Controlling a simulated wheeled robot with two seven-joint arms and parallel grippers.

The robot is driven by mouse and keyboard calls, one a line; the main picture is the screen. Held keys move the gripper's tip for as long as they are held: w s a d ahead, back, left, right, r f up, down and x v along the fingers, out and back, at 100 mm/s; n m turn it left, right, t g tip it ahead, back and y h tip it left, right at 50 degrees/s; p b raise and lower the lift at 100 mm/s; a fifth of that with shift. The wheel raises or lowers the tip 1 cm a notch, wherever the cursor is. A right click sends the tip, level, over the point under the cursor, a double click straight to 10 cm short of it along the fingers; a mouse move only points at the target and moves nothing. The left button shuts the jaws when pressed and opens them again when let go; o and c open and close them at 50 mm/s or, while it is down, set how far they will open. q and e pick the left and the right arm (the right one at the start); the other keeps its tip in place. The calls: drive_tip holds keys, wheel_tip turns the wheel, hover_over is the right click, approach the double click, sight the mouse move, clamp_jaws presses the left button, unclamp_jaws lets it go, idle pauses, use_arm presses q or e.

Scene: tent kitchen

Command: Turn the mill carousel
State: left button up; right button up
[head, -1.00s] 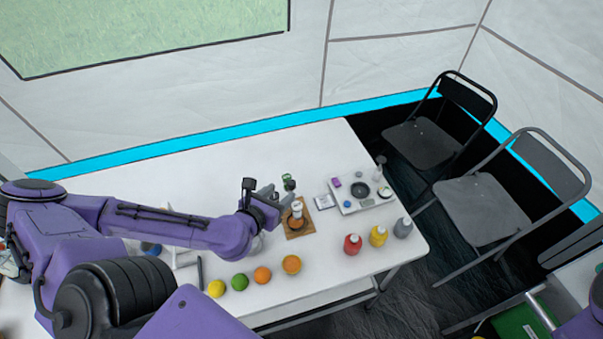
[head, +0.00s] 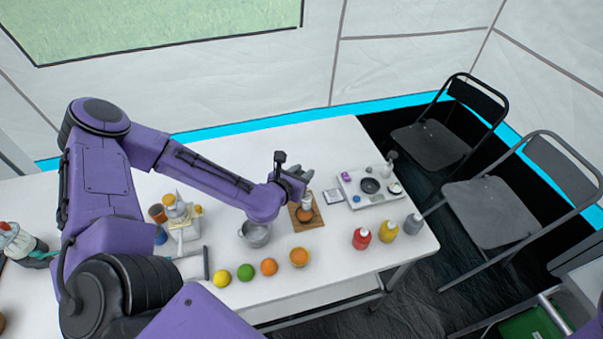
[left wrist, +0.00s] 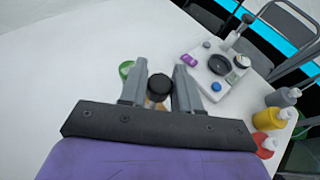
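The mill carousel (head: 307,203) stands on a square wooden board (head: 314,222) on the white table. A pale mill and a brownish round part show in the head view; the rest is hidden behind my gripper. My left gripper (head: 304,175) is over the carousel, pointing down at it. In the left wrist view, the two grey fingers (left wrist: 160,75) are spread, with a round black top (left wrist: 159,85) between them. A green top (left wrist: 126,69) is just outside the left finger. Firm contact is not visible. My right gripper is out of view.
A white tray (head: 350,203) with small items stands right of the carousel. Red (head: 362,238), yellow (head: 388,231) and grey bottles (head: 413,224) stand near the right edge. Fruits line the front, and a metal pot (head: 255,234) is left of the board. The table behind is clear.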

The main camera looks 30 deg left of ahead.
use_arm(q)
drive_tip(key=shift+c, duration=0.8)
